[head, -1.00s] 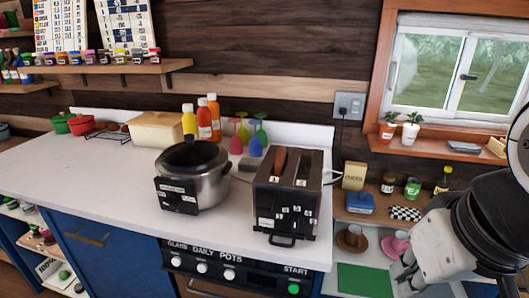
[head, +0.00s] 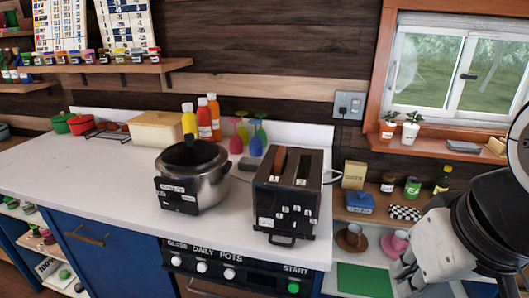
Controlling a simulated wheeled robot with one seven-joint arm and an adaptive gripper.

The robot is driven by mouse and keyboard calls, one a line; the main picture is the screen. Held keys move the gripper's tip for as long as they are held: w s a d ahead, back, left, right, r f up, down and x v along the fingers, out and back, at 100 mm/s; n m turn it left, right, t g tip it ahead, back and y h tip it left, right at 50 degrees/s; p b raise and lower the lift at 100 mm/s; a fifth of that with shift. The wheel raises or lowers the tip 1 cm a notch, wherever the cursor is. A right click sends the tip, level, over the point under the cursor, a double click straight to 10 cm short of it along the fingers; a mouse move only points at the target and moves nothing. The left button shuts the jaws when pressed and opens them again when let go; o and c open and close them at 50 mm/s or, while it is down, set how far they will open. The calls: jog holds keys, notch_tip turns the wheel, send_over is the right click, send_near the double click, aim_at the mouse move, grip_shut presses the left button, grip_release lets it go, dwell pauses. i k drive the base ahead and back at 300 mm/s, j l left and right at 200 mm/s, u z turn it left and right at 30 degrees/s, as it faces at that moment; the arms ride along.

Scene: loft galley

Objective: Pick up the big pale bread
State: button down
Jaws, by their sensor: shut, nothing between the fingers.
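I cannot make out a big pale bread for certain. The black toaster (head: 286,205) stands on the white counter right of centre, and a brown slice (head: 279,163) sticks up from its left slot. A darker brown slice (head: 304,166) shows in the right slot. A cream box (head: 157,129), possibly a bread bin, stands at the back of the counter; its inside is hidden. My gripper (head: 403,272) is at the lower right, shut and empty, low in front of the shelves and well apart from the toaster. Its tips are partly cut off or hard to see.
A steel pot (head: 206,187) with a black lid stands left of the toaster. Sauce bottles (head: 204,118) and coloured glasses (head: 247,137) stand behind. Cups and jars fill the shelf unit (head: 372,208) at right. The counter's left part (head: 90,172) is clear.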

aim_at(280, 158)
jog(key=i+l+u, duration=0.95)
jog(key=l, duration=0.35)
